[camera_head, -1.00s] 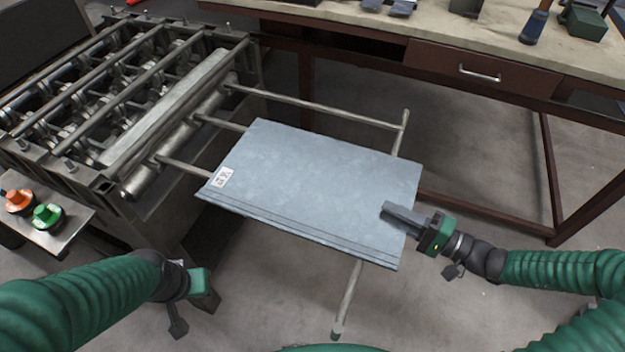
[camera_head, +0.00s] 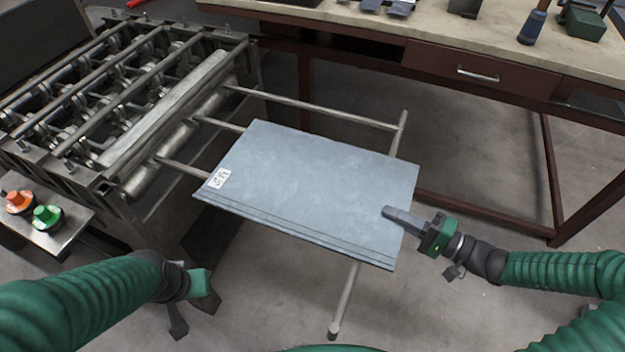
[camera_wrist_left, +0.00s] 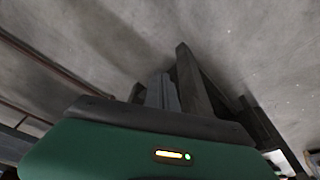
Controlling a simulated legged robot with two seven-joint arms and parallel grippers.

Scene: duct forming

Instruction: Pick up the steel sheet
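The steel sheet (camera_head: 310,185) is a flat blue-grey plate with a white label near its left edge and creased lines along its front edge. It lies across metal support rods in the head view. My right gripper (camera_head: 396,218) is at the sheet's right edge. Its upper finger lies flat against the top face, and its lower finger is hidden beneath the sheet. It appears shut on that edge. My left gripper (camera_head: 205,296) hangs low, apart from the sheet. Its fingers show in the left wrist view (camera_wrist_left: 178,85) with nothing between them, but how far apart they are is unclear.
A roller machine (camera_head: 125,85) stands at the left, with rods (camera_head: 315,106) reaching out under the sheet. Orange and green buttons (camera_head: 47,217) sit on a panel in front. A workbench (camera_head: 480,40) with a drawer runs behind. The floor at the front is clear.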

